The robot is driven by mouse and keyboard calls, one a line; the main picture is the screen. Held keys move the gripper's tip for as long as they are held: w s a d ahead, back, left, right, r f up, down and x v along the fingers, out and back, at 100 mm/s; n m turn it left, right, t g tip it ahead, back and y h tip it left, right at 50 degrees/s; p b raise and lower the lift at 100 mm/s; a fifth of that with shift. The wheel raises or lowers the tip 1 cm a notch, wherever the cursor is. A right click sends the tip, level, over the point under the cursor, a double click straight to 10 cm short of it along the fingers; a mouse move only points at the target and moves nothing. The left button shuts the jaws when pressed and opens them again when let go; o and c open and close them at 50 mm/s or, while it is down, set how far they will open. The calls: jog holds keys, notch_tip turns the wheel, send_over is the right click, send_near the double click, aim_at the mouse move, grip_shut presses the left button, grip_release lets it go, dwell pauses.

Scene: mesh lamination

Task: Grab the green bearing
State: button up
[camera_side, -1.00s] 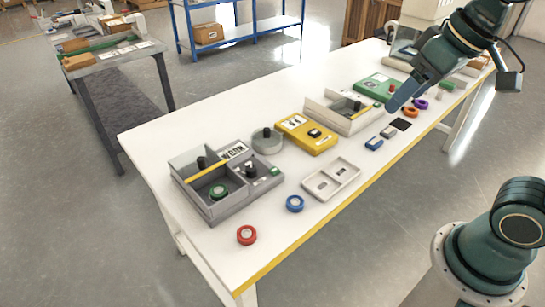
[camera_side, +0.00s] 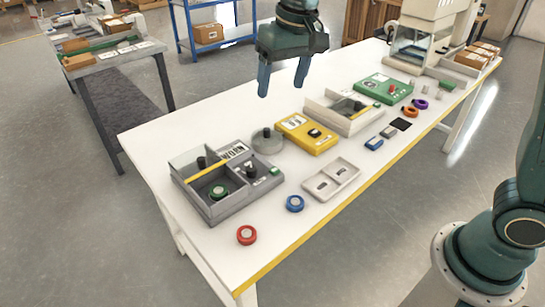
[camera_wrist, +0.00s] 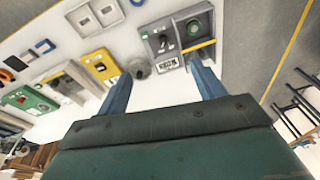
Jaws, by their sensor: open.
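The green bearing (camera_side: 218,192) is a small green ring with a pale centre. It lies in the front compartment of the grey divided box (camera_side: 212,216) at the near left of the table. In the wrist view the green bearing (camera_wrist: 193,27) shows near the top, inside the grey box. My gripper (camera_side: 281,92) is open and empty, with its blue fingers pointing down. It hangs above the back of the table, behind the yellow box and well apart from the bearing. In the wrist view its fingers (camera_wrist: 162,88) stand apart on either side.
A round grey container (camera_side: 267,142) and a yellow box (camera_side: 308,134) stand beside the grey box. A red bearing (camera_side: 246,235), a blue bearing (camera_side: 295,203) and a pale tray (camera_side: 331,180) lie near the front edge. The table's back left is clear.

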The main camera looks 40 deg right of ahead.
jog(key=w+a+f+g, duration=0.1)
jog(key=w+a+f, duration=0.4)
jog(key=w+f, duration=0.1)
jog(key=g, duration=0.1)
send_over(218, 190)
notch_tip(218, 190, down, 9)
jog(key=shift+m+h, duration=0.3)
jog(key=shift+m, duration=0.1)
jog(key=shift+d+f, duration=0.15)
jog(key=shift+f, duration=4.3)
jog(key=shift+f, duration=0.1)
jog(key=shift+f, duration=2.55)
jog(key=c, duration=1.2)
jog(key=shift+r, duration=0.1)
